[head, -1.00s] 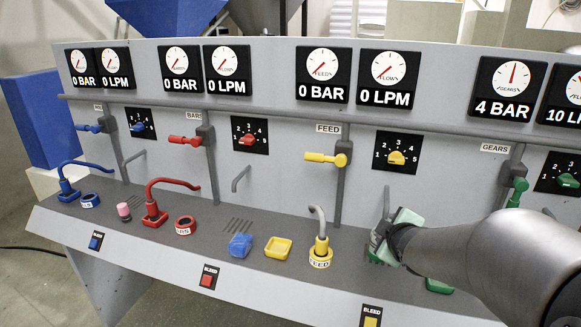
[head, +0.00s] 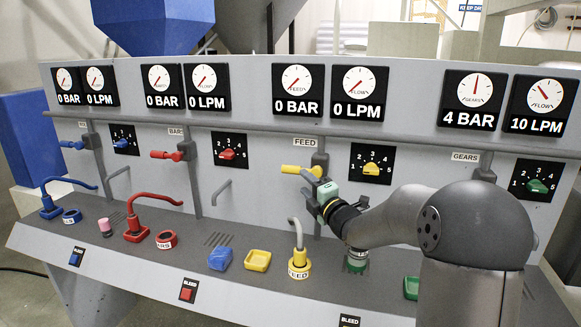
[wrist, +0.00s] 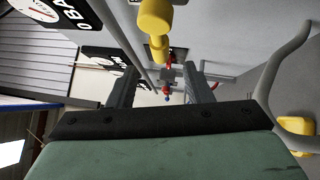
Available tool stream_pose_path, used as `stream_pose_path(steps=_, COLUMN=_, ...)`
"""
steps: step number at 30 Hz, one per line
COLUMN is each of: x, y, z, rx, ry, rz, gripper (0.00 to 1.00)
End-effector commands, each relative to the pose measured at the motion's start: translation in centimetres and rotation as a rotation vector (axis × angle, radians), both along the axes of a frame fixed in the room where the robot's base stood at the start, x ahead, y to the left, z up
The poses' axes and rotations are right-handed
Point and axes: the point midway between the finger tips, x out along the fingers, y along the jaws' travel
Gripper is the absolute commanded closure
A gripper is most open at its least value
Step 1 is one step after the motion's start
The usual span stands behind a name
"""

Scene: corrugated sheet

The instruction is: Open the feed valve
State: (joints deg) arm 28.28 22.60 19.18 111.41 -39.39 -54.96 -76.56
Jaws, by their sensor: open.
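The feed valve (head: 300,170) has a yellow handle lying sideways, pointing left from its grey pipe under the FEED label (head: 305,142). My gripper (head: 310,181) is just below and in front of it, at its right part. In the wrist view my gripper (wrist: 160,82) has two dark fingers spread apart with nothing held between them. The yellow valve handle (wrist: 155,22) shows there at the top, beyond the fingertips and not clasped. Whether a finger touches it, I cannot tell. The feed gauges (head: 298,92) read 0 BAR and 0 LPM.
A grey spout with a yellow FEED base (head: 299,262) rises from the ledge below my gripper. A yellow dial (head: 370,168) is to the right. A red valve (head: 168,155) is farther left. A grey rail (head: 230,127) runs above the valves.

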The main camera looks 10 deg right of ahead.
Motion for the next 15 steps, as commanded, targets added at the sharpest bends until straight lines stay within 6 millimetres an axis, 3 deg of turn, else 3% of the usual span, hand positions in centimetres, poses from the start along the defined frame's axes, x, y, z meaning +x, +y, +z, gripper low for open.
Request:
stream_pose_path(steps=6, x=4.4, y=1.7, z=0.9, rx=0.004, ry=0.001, rz=0.003, gripper=0.54)
stream_pose_path(steps=15, x=7.8, y=3.0, z=1.3, rx=0.003, ry=0.0, rz=0.001, gripper=0.54)
